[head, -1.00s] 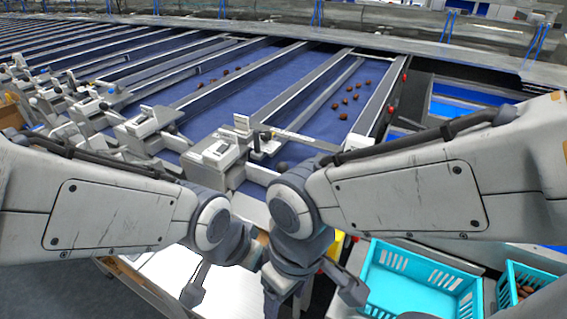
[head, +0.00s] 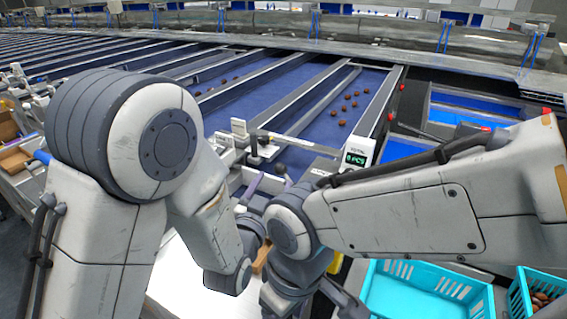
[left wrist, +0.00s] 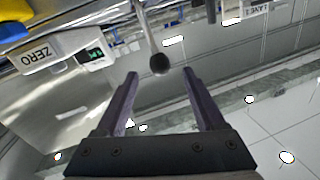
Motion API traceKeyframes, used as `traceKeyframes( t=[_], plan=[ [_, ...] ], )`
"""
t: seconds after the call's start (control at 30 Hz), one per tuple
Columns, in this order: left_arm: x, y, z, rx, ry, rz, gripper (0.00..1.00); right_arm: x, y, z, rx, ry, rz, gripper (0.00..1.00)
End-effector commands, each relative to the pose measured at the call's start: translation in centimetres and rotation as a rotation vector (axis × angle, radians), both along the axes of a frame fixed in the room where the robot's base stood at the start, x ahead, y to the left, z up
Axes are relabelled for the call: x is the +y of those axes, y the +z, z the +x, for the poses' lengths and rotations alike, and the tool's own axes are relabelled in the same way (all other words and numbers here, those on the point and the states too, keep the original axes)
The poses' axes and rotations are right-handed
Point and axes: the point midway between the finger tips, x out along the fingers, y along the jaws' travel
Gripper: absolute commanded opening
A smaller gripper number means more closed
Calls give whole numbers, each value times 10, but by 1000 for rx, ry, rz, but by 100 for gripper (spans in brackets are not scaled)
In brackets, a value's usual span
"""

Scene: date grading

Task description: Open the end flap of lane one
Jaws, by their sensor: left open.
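In the left wrist view a thin lever with a dark ball knob (left wrist: 160,64) hangs just beyond and between the fingertips of my left gripper (left wrist: 160,72). The fingers are open and nothing is between them. A tag reading LANE 1 (left wrist: 256,8) shows at the top right there. In the head view my left gripper (head: 268,183) points up at the lane ends, close to the dark knob (head: 281,169). I cannot clearly make out the flap. My right gripper (head: 343,297) is low at the bottom, partly hidden by its own arm; its jaws are unclear.
Blue lanes with dates (head: 343,122) run away behind the arms. A counter display (head: 356,158) stands at the lane end, and a ZERO box (left wrist: 50,55) shows in the wrist view. Turquoise crates (head: 425,290) are at lower right. A white surface (head: 180,285) is below.

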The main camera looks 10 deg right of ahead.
Motion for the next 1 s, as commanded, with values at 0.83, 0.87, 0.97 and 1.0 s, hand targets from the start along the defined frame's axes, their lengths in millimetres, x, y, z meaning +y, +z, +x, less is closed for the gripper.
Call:
traceKeyframes(
  t=[0.83,0.87,0.97,1.0],
  plan=[
    [-44,0,88,2,-1,1,71,0,37,0,0,0,0,68],
    [-44,0,88,2,-1,1,71,0,37,0,0,0,0,68],
    [-44,0,88,2,-1,1,71,0,37,0,0,0,0,68],
    [-44,0,88,2,-1,1,56,0,37,0,0,0,0,68]
  ],
)
